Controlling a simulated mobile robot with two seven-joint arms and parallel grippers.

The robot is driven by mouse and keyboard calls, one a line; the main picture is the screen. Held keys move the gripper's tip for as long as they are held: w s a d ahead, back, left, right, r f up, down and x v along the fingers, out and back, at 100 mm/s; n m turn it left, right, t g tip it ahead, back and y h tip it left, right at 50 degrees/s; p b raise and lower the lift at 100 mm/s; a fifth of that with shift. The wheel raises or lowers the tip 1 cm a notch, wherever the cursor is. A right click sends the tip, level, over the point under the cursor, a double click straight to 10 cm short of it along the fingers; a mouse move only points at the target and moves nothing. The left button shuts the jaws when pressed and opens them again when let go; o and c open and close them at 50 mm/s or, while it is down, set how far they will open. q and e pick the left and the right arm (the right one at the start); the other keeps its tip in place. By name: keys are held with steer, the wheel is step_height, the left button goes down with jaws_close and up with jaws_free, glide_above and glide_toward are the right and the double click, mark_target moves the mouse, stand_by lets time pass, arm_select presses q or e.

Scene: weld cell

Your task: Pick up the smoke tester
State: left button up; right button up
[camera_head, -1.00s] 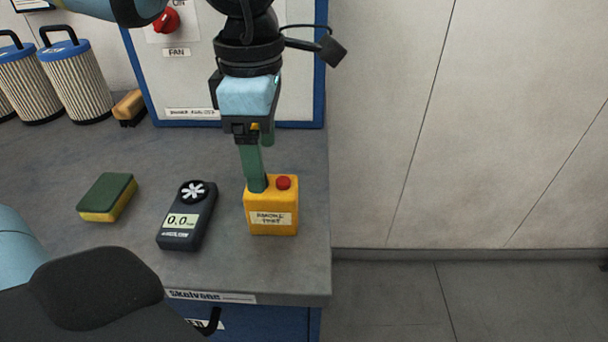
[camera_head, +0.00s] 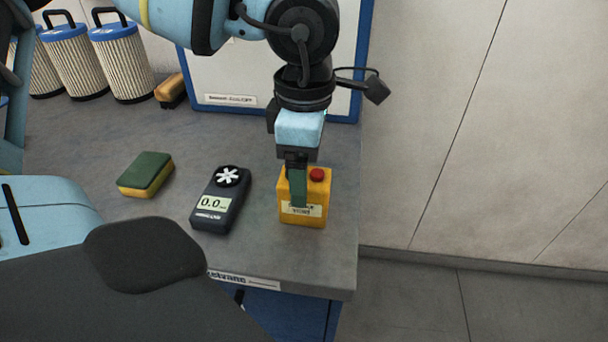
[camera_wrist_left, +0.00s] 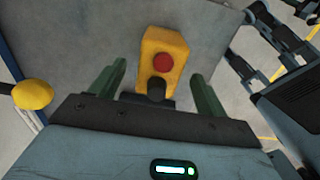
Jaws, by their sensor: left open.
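The smoke tester (camera_head: 317,214) is a yellow box with a red button and a label, standing upright near the right edge of the bench. My left gripper (camera_head: 299,196) points down at it, with a green finger overlapping the box in the head view. In the left wrist view, the smoke tester (camera_wrist_left: 172,48) shows between and beyond the two spread green fingers of the left gripper (camera_wrist_left: 158,72). The jaws are open, with gaps visible on both sides of the box. A dark stub shows on its top beside the button. My right gripper is not in view.
A dark anemometer (camera_head: 220,200) reading 0.0 lies just left of the tester. A green and yellow sponge (camera_head: 146,174) lies farther left. The grey bench (camera_head: 262,262) ends right of the tester.

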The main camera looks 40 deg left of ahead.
arm_select(q)
steer(key=shift+f, duration=1.15)
steer(key=c, duration=1.5)
steer(key=shift+o, duration=0.2)
steer(key=shift+r, duration=5.1)
